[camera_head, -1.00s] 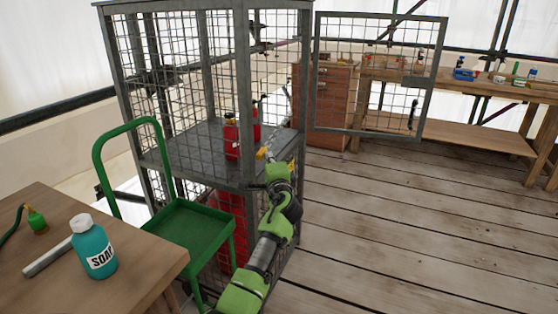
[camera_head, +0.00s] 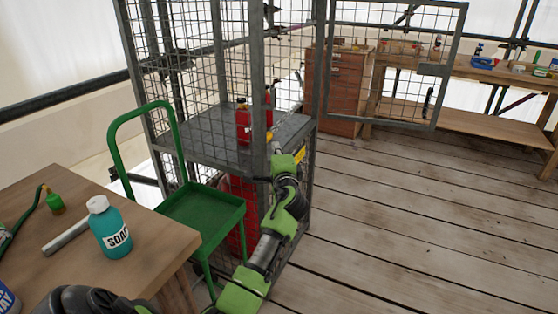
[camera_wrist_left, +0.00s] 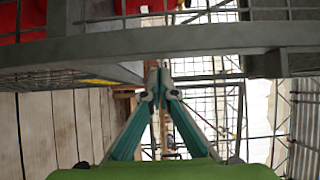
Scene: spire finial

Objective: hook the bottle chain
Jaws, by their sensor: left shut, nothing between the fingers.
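Two small red bottles, one in front (camera_head: 243,126) and one behind (camera_head: 268,108), stand on the middle shelf of a wire cage (camera_head: 205,143). A tall red cylinder (camera_head: 240,205) stands below that shelf behind mesh. I cannot make out a chain. My left gripper (camera_head: 277,148) is beside the cage's front corner post, near the shelf edge; its fingers are small and hard to see there. In the left wrist view the teal fingers (camera_wrist_left: 159,82) meet at their tips, shut and empty, near the grey cage frame (camera_wrist_left: 190,42). My right gripper is out of view.
The mesh door (camera_head: 395,65) stands open to the right. A green trolley (camera_head: 200,212) is left of my arm. A wooden table (camera_head: 145,255) with a soap bottle (camera_head: 110,230) is at front left. A workbench (camera_head: 480,130) is at the back. The plank floor right is clear.

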